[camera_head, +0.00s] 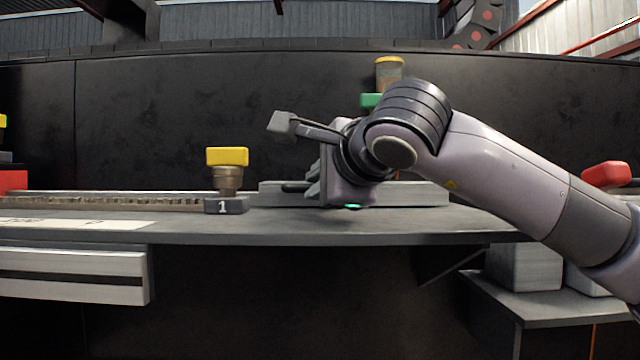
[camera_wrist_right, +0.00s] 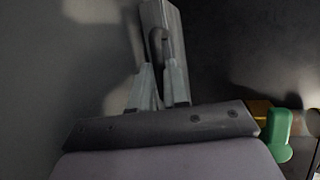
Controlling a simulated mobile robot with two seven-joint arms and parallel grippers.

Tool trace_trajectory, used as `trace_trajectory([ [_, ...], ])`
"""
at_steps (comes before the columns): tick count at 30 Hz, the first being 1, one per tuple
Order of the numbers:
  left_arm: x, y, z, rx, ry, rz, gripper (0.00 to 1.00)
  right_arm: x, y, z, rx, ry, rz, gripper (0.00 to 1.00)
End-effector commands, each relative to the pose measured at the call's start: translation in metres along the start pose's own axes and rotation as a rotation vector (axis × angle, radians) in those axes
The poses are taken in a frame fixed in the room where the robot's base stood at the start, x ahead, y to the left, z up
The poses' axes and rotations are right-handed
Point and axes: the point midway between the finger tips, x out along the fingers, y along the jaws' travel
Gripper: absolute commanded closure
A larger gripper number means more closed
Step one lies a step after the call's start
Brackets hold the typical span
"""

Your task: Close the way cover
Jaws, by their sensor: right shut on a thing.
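The way cover (camera_head: 420,194) is a low grey metal piece lying along the back of the grey bench, behind my right arm. My right gripper (camera_head: 312,188) is at its left part, with the fingers low and pointing left. In the right wrist view, the right gripper's fingers (camera_wrist_right: 161,85) are shut around a dark curved handle (camera_wrist_right: 156,45) on a pale grey metal strip. My wrist hides the middle of the cover in the head view. My left gripper is not in view.
A drag chain (camera_head: 120,201) runs along the bench's left side to a dark block marked 1 (camera_head: 226,206) with a yellow-topped knob (camera_head: 227,158). A yellow-and-green fixture (camera_head: 389,72) stands behind my wrist. The front bench strip (camera_head: 330,225) is clear.

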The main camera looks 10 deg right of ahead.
Motion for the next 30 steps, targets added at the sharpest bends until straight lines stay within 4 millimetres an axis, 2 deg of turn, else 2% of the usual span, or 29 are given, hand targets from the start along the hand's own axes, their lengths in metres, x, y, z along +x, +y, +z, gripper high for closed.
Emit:
trace_trajectory([
  [1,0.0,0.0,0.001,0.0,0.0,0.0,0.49,0.004,0.01,0.0,-0.003,0.003,0.026,1.0],
  [2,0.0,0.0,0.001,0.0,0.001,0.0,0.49,0.004,0.01,0.0,-0.003,0.004,0.026,1.0],
  [3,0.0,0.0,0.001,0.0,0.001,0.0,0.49,0.004,0.011,0.0,-0.003,0.004,0.027,0.75],
  [5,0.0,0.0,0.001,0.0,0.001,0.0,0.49,0.004,0.011,0.0,-0.003,0.004,0.027,0.59],
  [14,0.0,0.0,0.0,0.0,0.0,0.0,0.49,0.001,0.008,0.0,-0.002,0.004,0.022,0.59],
  [17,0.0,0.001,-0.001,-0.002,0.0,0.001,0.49,-0.01,0.007,0.0,-0.002,0.003,0.019,0.59],
  [25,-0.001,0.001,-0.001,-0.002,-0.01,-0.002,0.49,-0.053,0.004,0.001,-0.002,0.001,0.014,0.59],
  [30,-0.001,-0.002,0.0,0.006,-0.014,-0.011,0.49,-0.068,0.005,0.001,-0.003,0.002,0.015,0.59],
])
